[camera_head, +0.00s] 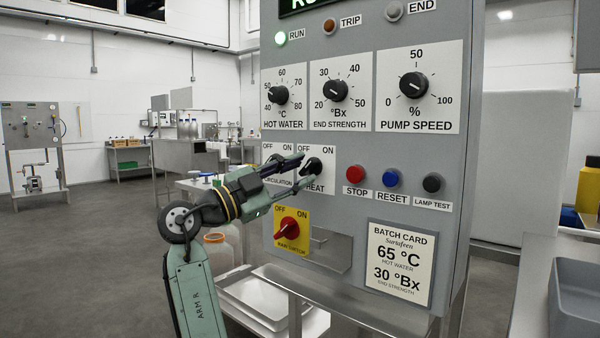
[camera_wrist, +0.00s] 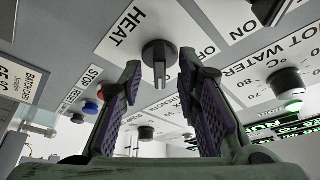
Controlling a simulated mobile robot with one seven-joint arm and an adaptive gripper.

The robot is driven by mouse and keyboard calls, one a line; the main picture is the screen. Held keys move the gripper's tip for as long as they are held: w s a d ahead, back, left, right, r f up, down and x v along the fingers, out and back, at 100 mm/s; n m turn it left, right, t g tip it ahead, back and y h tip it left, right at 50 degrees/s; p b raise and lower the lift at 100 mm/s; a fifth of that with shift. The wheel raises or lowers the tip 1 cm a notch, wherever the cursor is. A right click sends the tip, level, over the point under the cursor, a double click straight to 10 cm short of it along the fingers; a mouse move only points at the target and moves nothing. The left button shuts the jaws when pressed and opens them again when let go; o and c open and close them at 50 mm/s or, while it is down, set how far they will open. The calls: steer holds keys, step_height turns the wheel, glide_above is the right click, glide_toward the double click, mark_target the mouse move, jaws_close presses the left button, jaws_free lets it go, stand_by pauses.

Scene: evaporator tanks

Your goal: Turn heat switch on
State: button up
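The heat switch is a black rotary knob (camera_head: 314,165) on a white plate marked OFF, ON and HEAT. In the wrist view the knob (camera_wrist: 158,52) is at upper centre, its grip bar pointing toward the picture's bottom. I cannot surely tell which mark it points at. My gripper (camera_head: 307,168) is open in front of the plate, fingers pointing at the knob. In the wrist view my gripper's two padded fingers (camera_wrist: 160,75) stand on either side of the knob, with gaps showing. Contact is not visible. The fingers cover part of the plate in the head view.
The circulation switch plate (camera_head: 272,155) is just left, partly behind my fingers. The red main switch (camera_head: 287,228) on yellow is below. Stop (camera_head: 356,174), reset (camera_head: 391,178) and lamp test (camera_head: 432,183) buttons are to the right. Dials sit above. The green RUN lamp (camera_head: 281,38) is lit.

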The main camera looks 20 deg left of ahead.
steer(key=v, duration=1.1)
steer(key=shift+f, duration=0.1)
